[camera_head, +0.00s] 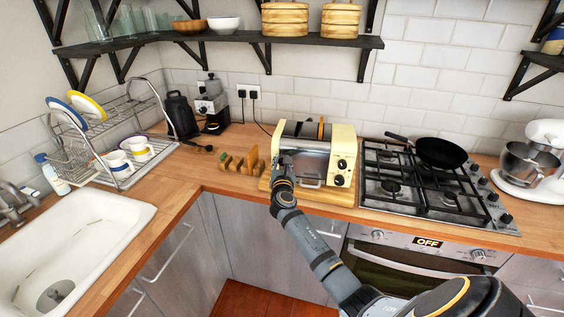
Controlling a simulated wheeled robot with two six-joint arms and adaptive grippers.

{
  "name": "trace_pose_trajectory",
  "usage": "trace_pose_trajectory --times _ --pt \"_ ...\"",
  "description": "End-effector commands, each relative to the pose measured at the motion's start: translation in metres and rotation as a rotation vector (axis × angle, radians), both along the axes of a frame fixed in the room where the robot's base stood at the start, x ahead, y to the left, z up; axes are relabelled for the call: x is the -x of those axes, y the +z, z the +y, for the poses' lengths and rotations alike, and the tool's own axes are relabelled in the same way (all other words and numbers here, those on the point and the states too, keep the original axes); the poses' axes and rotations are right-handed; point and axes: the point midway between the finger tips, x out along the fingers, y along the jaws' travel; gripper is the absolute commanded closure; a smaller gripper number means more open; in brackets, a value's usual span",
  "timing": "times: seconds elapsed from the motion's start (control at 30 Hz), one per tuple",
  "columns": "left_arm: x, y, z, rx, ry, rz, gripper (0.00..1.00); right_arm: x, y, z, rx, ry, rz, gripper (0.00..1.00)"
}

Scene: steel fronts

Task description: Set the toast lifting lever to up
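The toaster (344,147) is cream with a shiny steel front and dark knobs on its right side. It stands on a wooden board (330,195) on the counter. An orange-brown piece shows at its top, perhaps bread. My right gripper (284,162) is at the left part of the toaster's front, very close to it; I cannot tell whether it touches. Its fingers are small and dark here, so their opening is unclear. I cannot make out the lifting lever; the gripper may cover it. My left gripper is not in view.
A wooden rack with slices (242,164) stands left of the toaster. The gas hob (420,190) with a black pan (440,152) is on the right. A coffee machine (211,107) stands behind left. A shelf (240,40) hangs above. The counter left of the rack has free room.

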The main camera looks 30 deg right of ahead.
Motion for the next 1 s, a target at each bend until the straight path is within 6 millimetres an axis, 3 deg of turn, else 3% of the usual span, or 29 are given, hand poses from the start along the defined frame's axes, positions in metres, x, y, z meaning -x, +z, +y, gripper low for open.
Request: trace_pose_trajectory --times 0.03,0.2,0.53,1.0 --pt "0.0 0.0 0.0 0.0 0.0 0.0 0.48 -0.001 0.005 0.0 0.004 0.001 -0.008 0.68" --pt "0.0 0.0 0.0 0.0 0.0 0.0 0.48 -0.001 0.004 0.0 0.003 0.001 -0.005 0.48" --pt "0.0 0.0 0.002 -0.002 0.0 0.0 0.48 0.003 0.002 0.003 0.001 0.001 -0.003 0.48" --pt "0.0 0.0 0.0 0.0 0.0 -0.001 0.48 0.086 0.002 0.057 -0.001 0.002 -0.005 0.48"
